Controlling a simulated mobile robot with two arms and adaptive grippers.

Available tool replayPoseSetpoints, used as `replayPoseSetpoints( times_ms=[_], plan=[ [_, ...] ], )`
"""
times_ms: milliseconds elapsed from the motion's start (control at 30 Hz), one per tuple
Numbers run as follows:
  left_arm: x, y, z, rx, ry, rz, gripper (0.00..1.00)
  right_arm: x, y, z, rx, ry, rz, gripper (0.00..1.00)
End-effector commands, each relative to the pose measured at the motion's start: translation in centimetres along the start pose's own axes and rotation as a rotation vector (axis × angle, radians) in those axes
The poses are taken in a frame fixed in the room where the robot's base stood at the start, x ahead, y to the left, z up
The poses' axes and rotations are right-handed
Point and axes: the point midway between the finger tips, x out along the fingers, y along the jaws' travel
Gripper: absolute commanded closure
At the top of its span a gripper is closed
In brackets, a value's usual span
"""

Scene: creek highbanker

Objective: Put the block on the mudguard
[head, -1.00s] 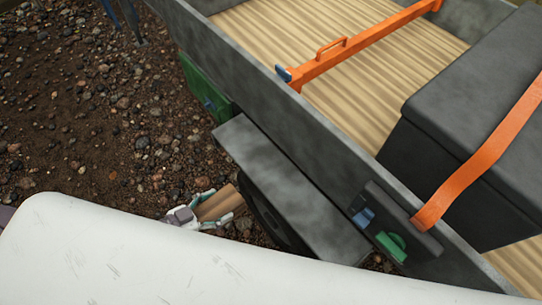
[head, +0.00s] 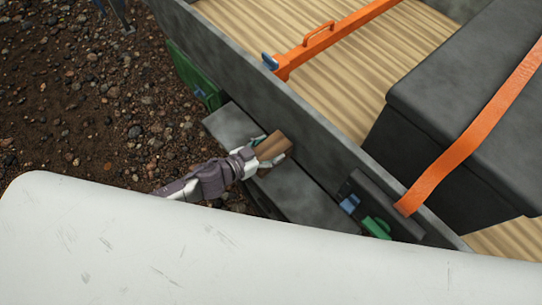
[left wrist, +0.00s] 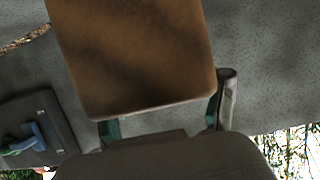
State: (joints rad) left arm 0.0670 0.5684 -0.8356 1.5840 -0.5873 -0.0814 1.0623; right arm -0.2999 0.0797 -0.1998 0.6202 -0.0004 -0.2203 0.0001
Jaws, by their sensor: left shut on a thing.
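The block (head: 273,147) is a brown wooden piece. My left gripper (head: 268,154) is shut on it, holding one end with a finger on each side. In the head view the block is over the upper middle of the mudguard (head: 308,197), a flat grey plate along the trailer's outer side. I cannot tell whether the block touches it. In the left wrist view the block (left wrist: 135,55) fills the upper middle between the fingers, with a grey speckled surface behind it. My right gripper is not in view.
The trailer's grey side wall (head: 318,131) rises beside the mudguard. A dark plate with blue and green parts (head: 376,228) is at its lower right, and a green panel (head: 190,75) at its upper left. An orange strap (head: 470,135) crosses a dark box (head: 440,100). Gravel lies left.

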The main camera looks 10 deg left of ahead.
Motion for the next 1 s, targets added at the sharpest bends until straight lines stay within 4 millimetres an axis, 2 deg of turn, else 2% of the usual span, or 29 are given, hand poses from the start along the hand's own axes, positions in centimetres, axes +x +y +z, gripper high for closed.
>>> replayPoseSetpoints(
  times_ms=[33, 67, 100, 333, 533, 967, 1000],
  plan=[
    [0.9, -0.1, -0.8, 0.003, 0.005, 0.0, 0.8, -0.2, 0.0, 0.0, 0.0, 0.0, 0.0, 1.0],
    [1.1, 0.1, 0.8, -0.003, -0.001, 0.0, 0.8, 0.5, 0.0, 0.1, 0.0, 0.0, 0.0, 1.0],
    [1.2, 0.0, 1.5, -0.003, -0.002, -0.002, 0.8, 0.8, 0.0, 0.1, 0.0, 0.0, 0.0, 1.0],
    [1.9, 0.0, 3.1, -0.002, 0.001, -0.001, 0.8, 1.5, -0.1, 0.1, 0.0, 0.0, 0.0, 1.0],
    [3.0, 0.1, 6.0, -0.003, 0.0, 0.0, 0.8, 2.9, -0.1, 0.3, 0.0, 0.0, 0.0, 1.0],
    [3.6, 0.0, 6.3, -0.001, 0.002, 0.0, 0.8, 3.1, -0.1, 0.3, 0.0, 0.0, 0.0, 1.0],
    [3.6, 0.0, 6.5, -0.001, 0.0, 0.0, 0.26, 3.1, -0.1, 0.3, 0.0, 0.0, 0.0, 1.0]
  ],
)
